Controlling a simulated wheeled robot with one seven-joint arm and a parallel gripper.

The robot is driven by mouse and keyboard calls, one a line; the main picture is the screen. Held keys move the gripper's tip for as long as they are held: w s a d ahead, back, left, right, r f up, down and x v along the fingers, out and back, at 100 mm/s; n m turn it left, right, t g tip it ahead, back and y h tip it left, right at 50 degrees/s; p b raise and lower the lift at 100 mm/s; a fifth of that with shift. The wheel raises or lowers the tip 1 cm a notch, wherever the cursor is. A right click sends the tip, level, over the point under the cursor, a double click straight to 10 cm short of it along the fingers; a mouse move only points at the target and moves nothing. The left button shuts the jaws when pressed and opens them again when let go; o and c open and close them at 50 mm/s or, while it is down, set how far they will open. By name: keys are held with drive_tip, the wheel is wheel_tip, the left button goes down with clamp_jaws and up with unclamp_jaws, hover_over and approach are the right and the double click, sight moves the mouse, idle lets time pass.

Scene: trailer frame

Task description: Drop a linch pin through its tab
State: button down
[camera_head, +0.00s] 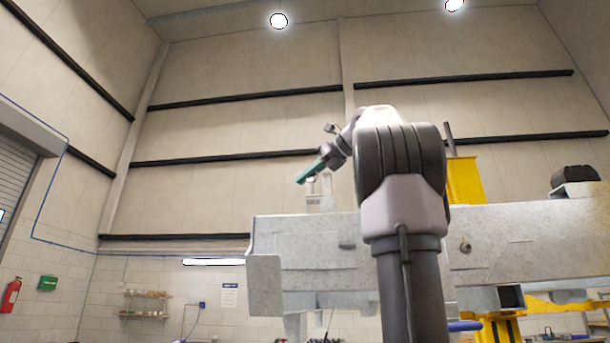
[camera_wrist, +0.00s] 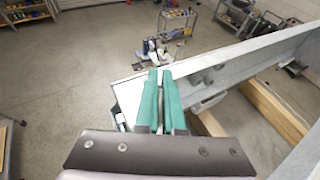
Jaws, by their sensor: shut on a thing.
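My gripper (camera_head: 303,178) has teal fingers and is tilted down over the left end of the pale grey trailer frame (camera_head: 300,247). In the wrist view my gripper (camera_wrist: 160,73) is nearly closed, with a thin strip between its fingers. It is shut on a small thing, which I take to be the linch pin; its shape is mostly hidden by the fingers. A small pale upright piece (camera_head: 312,204) stands on the frame's top just below the fingertips. It may be the tab; I cannot tell whether anything touches it, and no hole shows.
The frame beam (camera_wrist: 235,62) runs off to the right in the wrist view, with wooden timber (camera_wrist: 272,108) beside it. A yellow post (camera_head: 464,180) stands to the right behind my arm. A cart (camera_wrist: 178,22) stands on open floor beyond.

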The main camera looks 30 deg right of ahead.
drive_tip(key=shift+f, duration=0.6)
drive_tip(key=shift+r, duration=1.25)
drive_tip(key=shift+r, duration=0.1)
wheel_tip(320, 180, up, 7)
drive_tip(key=shift+f, duration=0.2)
drive_tip(key=shift+r, duration=0.1)
